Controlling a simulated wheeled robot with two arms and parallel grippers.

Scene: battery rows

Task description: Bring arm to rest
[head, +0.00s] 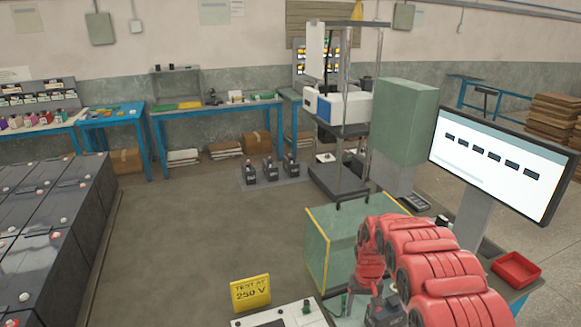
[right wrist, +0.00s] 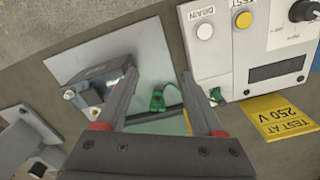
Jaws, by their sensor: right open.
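My right arm (head: 425,262) is red and reaches in from the lower right in the head view, over the bench. Its gripper shows best in the right wrist view (right wrist: 160,98), where the two grey fingers are spread with nothing held between them. Green clips (right wrist: 157,101) lie beyond the fingers, one seen in the gap and one beside the right finger. A dark grey block with terminals (right wrist: 100,85) is on a light plate left of the fingers; I cannot tell whether the left finger touches it. My left arm and gripper are not in view.
A white panel with DRAIN and TEST buttons (right wrist: 222,40) is close right of the fingers. A yellow TEST AT 250 V sign (head: 250,292) stands by it. A green-sided box (head: 335,245), monitor (head: 500,160) and red tray (head: 516,269) are near the arm. Large batteries (head: 50,215) line the left.

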